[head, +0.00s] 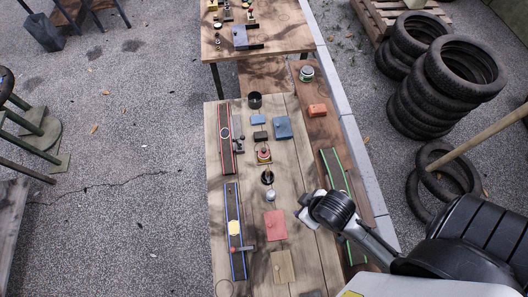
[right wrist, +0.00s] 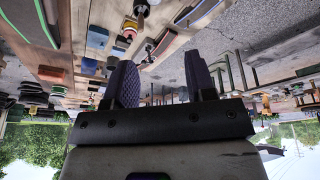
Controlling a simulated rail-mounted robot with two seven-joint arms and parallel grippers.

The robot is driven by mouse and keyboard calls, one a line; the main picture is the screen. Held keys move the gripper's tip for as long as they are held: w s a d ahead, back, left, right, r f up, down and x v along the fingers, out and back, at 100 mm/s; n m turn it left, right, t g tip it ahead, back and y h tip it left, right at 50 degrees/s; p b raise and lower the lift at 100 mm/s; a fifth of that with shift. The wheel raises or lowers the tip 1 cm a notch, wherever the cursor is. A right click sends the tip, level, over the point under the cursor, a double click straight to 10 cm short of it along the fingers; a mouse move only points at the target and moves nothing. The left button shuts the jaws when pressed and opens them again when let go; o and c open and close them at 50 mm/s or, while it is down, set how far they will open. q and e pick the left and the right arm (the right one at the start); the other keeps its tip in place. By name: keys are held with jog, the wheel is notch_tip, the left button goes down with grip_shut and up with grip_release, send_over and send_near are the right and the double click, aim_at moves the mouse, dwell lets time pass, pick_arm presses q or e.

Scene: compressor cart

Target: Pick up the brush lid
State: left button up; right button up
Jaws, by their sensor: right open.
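I cannot say for sure which small part is the brush lid. Candidates on the wooden table (head: 301,262) in the head view are a dark round piece (head: 267,177) and a small pale knob (head: 270,196) below it. My right arm comes in from the lower right, its wrist over the table's right part. My right gripper (right wrist: 158,82) shows in the right wrist view with its two fingers apart and nothing between them. That view is upside down, with the tabletop parts beyond the fingers. My left gripper is not in view.
A red block (head: 275,225), a blue block (head: 282,128) and a black cup (head: 255,99) stand on the table. Strips with red (head: 226,160), blue (head: 231,205) and green (head: 329,165) edges lie along its sides. Stacked tyres (head: 465,70) stand at right.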

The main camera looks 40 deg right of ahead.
jog(key=o, duration=0.7)
jog(key=shift+s+a+f, duration=0.1)
jog(key=shift+s+a, duration=0.1)
jog(key=shift+s, duration=0.05)
jog(key=shift+c, duration=0.2)
